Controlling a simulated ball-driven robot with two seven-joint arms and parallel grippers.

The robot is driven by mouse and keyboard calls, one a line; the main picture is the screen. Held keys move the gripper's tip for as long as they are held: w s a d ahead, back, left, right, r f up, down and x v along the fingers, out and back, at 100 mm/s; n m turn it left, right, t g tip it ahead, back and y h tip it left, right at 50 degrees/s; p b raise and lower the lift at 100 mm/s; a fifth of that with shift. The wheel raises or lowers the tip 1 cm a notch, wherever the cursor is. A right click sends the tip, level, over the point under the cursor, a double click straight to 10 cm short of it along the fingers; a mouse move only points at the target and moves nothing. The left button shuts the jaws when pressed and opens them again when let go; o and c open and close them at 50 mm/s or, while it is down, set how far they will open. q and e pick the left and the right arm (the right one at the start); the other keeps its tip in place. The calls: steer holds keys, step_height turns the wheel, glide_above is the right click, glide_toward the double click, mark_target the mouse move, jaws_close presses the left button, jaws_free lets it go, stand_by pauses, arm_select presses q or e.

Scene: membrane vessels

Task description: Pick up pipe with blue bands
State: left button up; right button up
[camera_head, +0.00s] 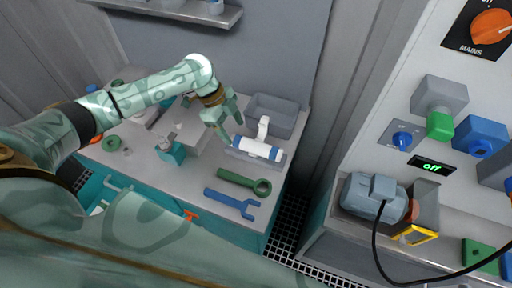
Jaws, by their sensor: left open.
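The pipe with blue bands (257,149) is a white tube with a blue band near each end and a white branch standing up from its middle. It lies in or on a grey holder (240,160) on the workbench. My left gripper (231,129) is open and empty, just behind and to the left of the pipe, with its fingers pointing down toward the pipe's left end. I cannot tell whether a finger touches it. My right gripper does not show.
A grey bin (277,115) stands behind the pipe. A green wrench (243,182) and a blue wrench (232,203) lie in front. A teal block (171,152) sits to the left. A control panel (440,60) with knobs rises at right.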

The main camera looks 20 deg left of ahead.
mark_target(241, 139)
arm_select(q)
steer(key=x, duration=0.2)
steer(key=b+x, duration=0.1)
steer(key=x, duration=0.2)
steer(key=shift+d, duration=0.3)
steer(key=shift+r, duration=0.1)
steer(key=c, duration=1.1)
steer(key=shift+r, duration=0.1)
